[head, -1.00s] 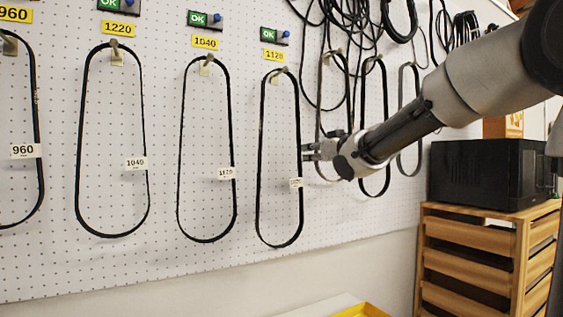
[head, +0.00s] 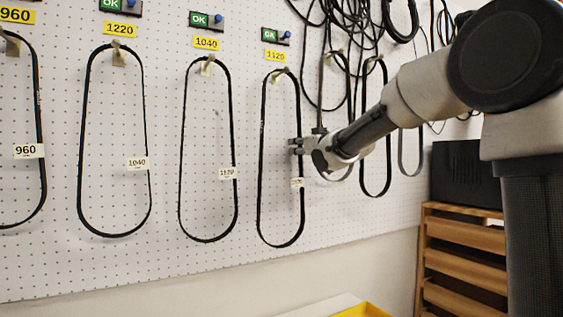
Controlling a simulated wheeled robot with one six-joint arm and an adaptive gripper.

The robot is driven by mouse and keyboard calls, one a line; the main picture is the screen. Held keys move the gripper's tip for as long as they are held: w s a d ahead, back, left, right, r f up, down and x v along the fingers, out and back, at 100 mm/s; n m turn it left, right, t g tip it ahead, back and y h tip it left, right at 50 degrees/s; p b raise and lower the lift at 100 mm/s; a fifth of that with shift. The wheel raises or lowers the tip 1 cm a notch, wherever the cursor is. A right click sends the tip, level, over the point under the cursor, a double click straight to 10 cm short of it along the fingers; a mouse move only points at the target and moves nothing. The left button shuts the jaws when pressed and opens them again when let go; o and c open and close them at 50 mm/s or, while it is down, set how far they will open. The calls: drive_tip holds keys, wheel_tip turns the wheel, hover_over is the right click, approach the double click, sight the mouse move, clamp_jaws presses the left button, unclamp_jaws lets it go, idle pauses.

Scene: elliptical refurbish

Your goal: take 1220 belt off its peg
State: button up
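A black belt (head: 261,150) hangs as a long loop from a peg (head: 278,75) under the yellow 1120 sign (head: 275,56); its small white tag (head: 297,183) is too blurred to read surely. Another belt (head: 81,150) hangs under the yellow 1220 sign (head: 119,30), but its own tag (head: 137,163) reads 1040. My gripper (head: 295,146) points left at the right strand of the belt under the 1120 sign, around mid-height. Its fingers look apart and overlap that strand in the picture; I cannot tell whether they touch it.
A belt tagged 960 (head: 39,100) hangs at far left, and another belt (head: 182,150) under the 1040 sign (head: 207,43). More belts (head: 387,130) and cables (head: 345,25) hang behind my arm. A black box (head: 455,170) sits on a wooden drawer unit (head: 465,228) at right.

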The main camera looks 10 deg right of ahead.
clamp_jaws()
drive_tip(key=shift+s+d+r, duration=0.1)
drive_tip(key=shift+s+r, duration=0.1)
drive_tip(key=shift+r, duration=0.3)
drive_tip(key=r, duration=0.6)
drive_tip(key=shift+s+d+r, duration=0.1)
drive_tip(key=shift+s, duration=0.15)
drive_tip(key=v, duration=1.9)
